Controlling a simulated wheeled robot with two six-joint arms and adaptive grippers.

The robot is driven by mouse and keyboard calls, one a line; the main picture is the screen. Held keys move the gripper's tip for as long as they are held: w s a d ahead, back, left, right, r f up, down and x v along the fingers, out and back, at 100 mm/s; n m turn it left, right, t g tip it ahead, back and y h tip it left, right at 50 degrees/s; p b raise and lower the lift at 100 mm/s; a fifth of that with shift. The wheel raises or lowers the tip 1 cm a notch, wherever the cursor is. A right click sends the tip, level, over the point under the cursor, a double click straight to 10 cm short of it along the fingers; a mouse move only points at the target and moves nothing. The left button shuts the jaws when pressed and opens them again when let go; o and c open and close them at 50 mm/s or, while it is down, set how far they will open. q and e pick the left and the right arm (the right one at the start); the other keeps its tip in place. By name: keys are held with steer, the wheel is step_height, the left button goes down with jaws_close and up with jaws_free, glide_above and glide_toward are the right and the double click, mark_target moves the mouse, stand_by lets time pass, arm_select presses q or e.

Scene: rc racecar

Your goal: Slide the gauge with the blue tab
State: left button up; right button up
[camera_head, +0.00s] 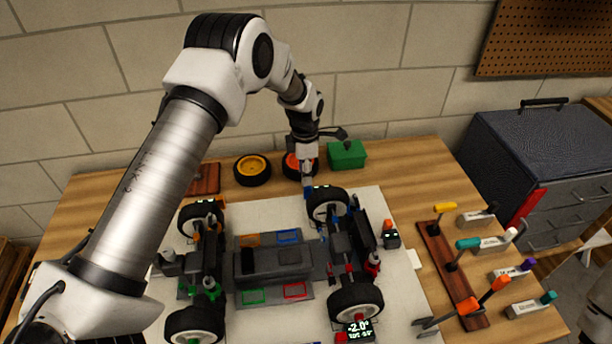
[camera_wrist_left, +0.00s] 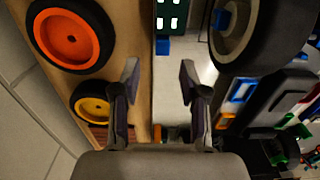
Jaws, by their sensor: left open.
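In the left wrist view, a dark gauge with lit pale-green marks (camera_wrist_left: 171,14) is at the top edge, partly cut off. A small blue tab (camera_wrist_left: 163,45) sits at its near end. My left gripper (camera_wrist_left: 159,74) is open and empty, with its fingertips on either side of the line to the tab and apart from it. In the head view, my left gripper (camera_head: 308,186) points down just left of the car's upper right wheel (camera_head: 328,204). The gripper and wheel hide most of the blue-tabbed gauge there. My right gripper is not in view.
The racecar chassis (camera_head: 270,262) lies on a white mat (camera_head: 225,322). A yellow-hubbed wheel (camera_head: 252,169), an orange-hubbed wheel (camera_wrist_left: 66,38) and a green box (camera_head: 347,154) lie behind.

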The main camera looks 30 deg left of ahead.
mark_target(305, 198)
arm_select(q)
steer(key=shift+w+a+f, duration=0.1)
steer(key=shift+w+f, duration=0.05)
steer(key=shift+f, duration=0.2)
steer(key=f, duration=0.2)
steer(key=f+p, duration=0.1)
steer(key=f, duration=0.3)
steer(key=shift+s+f, duration=0.15)
steer(key=shift+s, duration=0.15)
steer(key=shift+w+f, duration=0.1)
steer(key=shift+f, duration=0.15)
steer(key=shift+r, duration=0.15)
steer(key=shift+s, duration=0.2)
jaws_close()
